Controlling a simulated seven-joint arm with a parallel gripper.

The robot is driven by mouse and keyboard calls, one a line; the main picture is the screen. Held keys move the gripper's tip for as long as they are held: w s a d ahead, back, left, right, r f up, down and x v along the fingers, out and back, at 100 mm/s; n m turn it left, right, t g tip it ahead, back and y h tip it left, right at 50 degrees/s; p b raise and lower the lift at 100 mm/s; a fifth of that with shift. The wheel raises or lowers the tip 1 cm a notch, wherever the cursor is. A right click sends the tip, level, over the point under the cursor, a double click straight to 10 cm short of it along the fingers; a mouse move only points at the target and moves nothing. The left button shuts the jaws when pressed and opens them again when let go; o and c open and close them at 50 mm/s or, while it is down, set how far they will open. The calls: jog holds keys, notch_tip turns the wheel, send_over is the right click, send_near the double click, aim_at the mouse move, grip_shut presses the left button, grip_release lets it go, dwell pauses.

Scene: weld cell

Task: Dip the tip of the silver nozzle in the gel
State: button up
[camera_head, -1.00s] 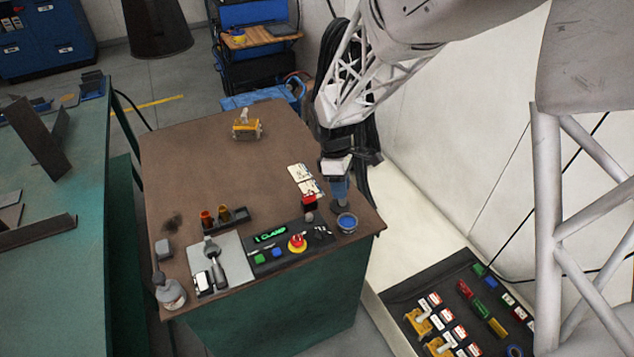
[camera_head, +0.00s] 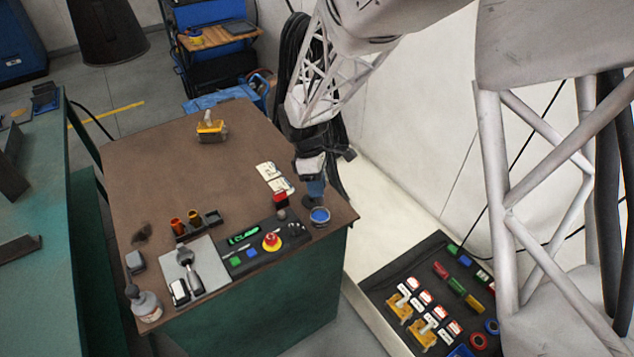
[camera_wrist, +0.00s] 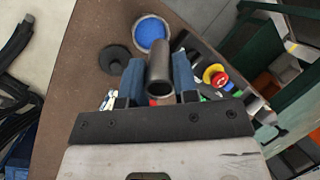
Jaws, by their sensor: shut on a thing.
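My gripper (camera_head: 316,190) is above the right front corner of the brown bench, pointing down. In the wrist view its two blue fingers (camera_wrist: 159,82) are shut on the silver nozzle (camera_wrist: 160,72), a dark grey metal tube seen from its open near end. In the head view I cannot make out the nozzle between the fingers. The gel (camera_head: 320,215) is blue and sits in a small round open tin beside and in front of the fingers. In the wrist view the gel (camera_wrist: 150,32) lies just beyond the nozzle's far end; I see no clear contact.
A dark round disc (camera_wrist: 114,58) lies beside the tin. Left of the tin is a black control panel (camera_head: 292,229) with a red button (camera_head: 271,241). A dark holder (camera_head: 211,218) with copper and brass nozzles (camera_head: 186,221) stands farther left. The bench's rear middle is mostly clear.

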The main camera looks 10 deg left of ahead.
jog(key=shift+f, duration=2.4)
jog(key=shift+f, duration=0.75)
dwell(1.3)
jog(key=shift+r, duration=0.1)
jog(key=shift+r, duration=3.5)
